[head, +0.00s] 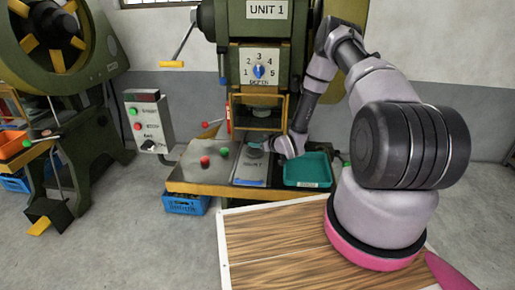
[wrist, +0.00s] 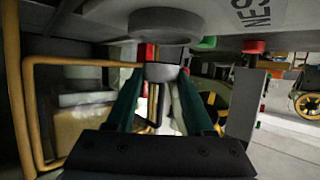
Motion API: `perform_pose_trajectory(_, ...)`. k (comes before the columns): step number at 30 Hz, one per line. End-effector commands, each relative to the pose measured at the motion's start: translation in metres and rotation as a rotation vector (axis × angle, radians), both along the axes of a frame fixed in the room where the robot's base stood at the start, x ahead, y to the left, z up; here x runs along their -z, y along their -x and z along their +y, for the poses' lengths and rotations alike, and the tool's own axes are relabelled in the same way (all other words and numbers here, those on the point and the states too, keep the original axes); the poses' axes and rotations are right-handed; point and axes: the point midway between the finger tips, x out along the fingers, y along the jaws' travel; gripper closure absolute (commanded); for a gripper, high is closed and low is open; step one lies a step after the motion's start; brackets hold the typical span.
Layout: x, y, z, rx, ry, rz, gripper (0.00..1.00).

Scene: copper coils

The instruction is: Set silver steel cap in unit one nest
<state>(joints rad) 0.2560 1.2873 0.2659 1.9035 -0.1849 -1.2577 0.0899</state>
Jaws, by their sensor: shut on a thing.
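The small grey steel cap (wrist: 162,72) is between the tips of my gripper (wrist: 160,82) in the wrist view. The gripper's two green fingers are shut on it. The unit one nest, a wider round grey piece (wrist: 165,24) on a plate with a partly visible "NES" label, shows just beyond the cap. A narrow gap appears between cap and nest. In the head view my gripper (head: 268,147) is low over the grey nest plate (head: 250,170) in front of the press. The cap is too small to make out there.
The UNIT 1 press (head: 262,100) with its yellow guard frame stands behind the plate. A green tray (head: 307,183) lies right of the plate. Red (head: 205,161) and green buttons sit to the left. A control box (head: 148,122) stands farther left.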

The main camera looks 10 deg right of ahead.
Motion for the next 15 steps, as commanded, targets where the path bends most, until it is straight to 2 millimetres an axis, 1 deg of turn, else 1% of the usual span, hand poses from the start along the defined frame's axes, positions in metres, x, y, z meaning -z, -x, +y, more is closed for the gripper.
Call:
perform_pose_trajectory(1, 0.01, 0.001, 0.0, -0.001, 0.0, 0.002, 1.0)
perform_pose_trajectory(4, 0.023, 0.0, 0.001, -0.001, -0.001, 0.001, 1.0)
perform_pose_trajectory(15, 0.028, 0.0, 0.0, 0.0, 0.0, 0.001, 1.0)
